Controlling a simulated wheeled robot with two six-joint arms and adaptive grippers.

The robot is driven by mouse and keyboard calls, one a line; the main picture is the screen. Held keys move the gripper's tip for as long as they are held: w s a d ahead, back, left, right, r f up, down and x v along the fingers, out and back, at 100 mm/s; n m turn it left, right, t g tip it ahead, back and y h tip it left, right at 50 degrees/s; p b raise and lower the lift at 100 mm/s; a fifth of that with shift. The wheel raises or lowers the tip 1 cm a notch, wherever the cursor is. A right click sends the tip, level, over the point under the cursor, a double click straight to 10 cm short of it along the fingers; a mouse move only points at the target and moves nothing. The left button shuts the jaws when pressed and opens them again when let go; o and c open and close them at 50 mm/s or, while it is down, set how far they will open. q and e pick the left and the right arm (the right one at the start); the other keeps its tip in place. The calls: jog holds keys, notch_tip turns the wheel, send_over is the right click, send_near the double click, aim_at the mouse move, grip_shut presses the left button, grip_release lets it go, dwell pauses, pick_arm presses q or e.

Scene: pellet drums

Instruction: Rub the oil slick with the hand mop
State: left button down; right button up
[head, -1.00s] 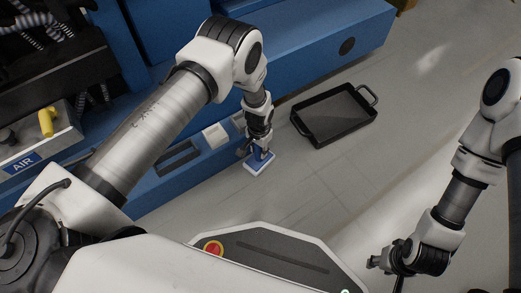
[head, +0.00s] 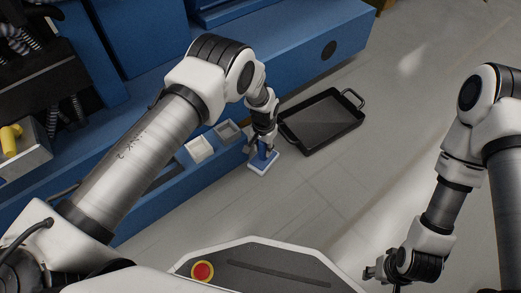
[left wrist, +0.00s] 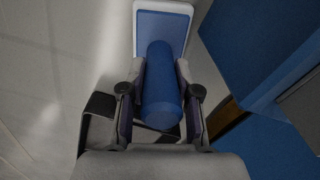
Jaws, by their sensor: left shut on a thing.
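The hand mop has a blue handle and a flat white-edged pad (head: 264,163). My left gripper (head: 262,143) is shut on its handle, pad side down, at or close to the floor; I cannot tell whether the pad touches it. In the left wrist view the blue handle (left wrist: 162,80) lies between the two fingers, with the pad (left wrist: 166,12) beyond. I cannot make out an oil slick in either view. My right gripper (head: 376,272) is at the lower right, away from the mop; its finger opening is unclear.
A black two-handled tray (head: 322,121) lies on the floor just right of the mop. A blue machine base (head: 300,62) runs along behind, with a white bin (head: 199,149) and a grey bin (head: 227,131) on its ledge. The floor (head: 340,195) in front is clear.

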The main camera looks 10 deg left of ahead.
pick_arm(q)
jog(key=s+a+p, duration=0.2)
jog(key=p, duration=0.1)
jog(key=shift+s+r, duration=0.2)
jog(key=shift+s, duration=0.05)
jog(key=shift+s+a+f, duration=0.2)
jog(key=shift+s, duration=0.05)
jog(key=s+a+p, duration=0.1)
jog(key=s+p, duration=0.1)
jog(key=shift+s+a+p, duration=0.3)
jog(key=shift+a+p, duration=0.05)
jog(key=shift+a, duration=0.05)
jog(key=shift+s+a+f, duration=0.15)
jog(key=shift+s, duration=0.1)
jog(key=shift+s+a+f, duration=0.1)
jog(key=shift+f, duration=0.05)
jog(key=shift+r+p, duration=0.5)
jog(key=r+p, duration=0.4)
jog(key=r, duration=0.1)
jog(key=shift+w+r, duration=0.15)
jog(key=shift+w, duration=0.1)
